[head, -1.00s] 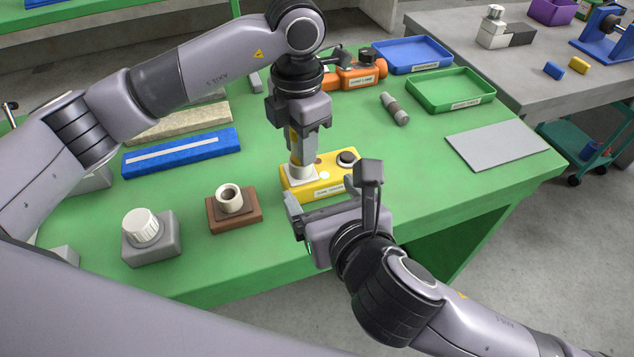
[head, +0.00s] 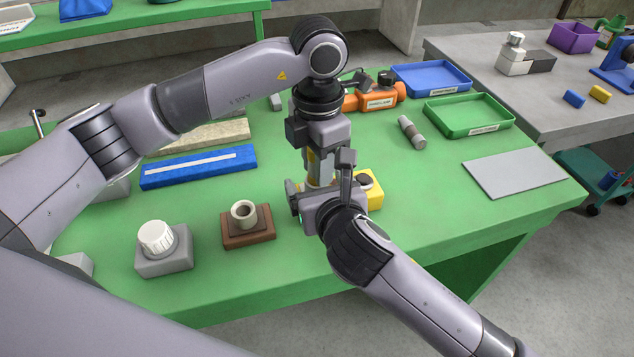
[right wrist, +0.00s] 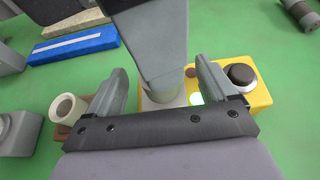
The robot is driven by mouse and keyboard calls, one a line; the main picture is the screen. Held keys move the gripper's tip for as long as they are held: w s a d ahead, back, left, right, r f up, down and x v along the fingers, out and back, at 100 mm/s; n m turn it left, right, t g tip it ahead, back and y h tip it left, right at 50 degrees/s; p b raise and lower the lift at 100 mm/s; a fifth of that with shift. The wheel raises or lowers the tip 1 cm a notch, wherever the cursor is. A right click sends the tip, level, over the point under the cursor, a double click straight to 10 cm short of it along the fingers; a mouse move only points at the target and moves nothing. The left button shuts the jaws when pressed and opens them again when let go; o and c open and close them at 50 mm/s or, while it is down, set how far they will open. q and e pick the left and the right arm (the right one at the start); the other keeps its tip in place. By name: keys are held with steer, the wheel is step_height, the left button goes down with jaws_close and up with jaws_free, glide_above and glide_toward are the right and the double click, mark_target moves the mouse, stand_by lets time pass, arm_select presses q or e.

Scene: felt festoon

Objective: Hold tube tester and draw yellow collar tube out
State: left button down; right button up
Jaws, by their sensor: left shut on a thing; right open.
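The yellow tube tester (head: 375,193) sits on the green table, mostly behind my right gripper in the head view. In the right wrist view the tester (right wrist: 258,96) shows a dark round knob, a small pale-green lamp and a pale round socket (right wrist: 163,100). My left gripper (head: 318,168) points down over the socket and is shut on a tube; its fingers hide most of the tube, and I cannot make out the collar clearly. My right gripper (right wrist: 163,92) is open, its two fingers on either side of the socket and of my left gripper. I cannot tell whether they touch anything.
A brown block with a pale ring (head: 244,214) and a grey block with a white knob (head: 157,238) stand left of the tester. A blue bar (head: 198,167), an orange device (head: 378,97) and a green tray (head: 470,115) lie farther back.

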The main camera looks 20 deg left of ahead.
steer(key=shift+w+a, duration=0.1)
steer(key=shift+w, duration=0.05)
steer(key=c, duration=1.3)
steer(key=shift+o, duration=0.2)
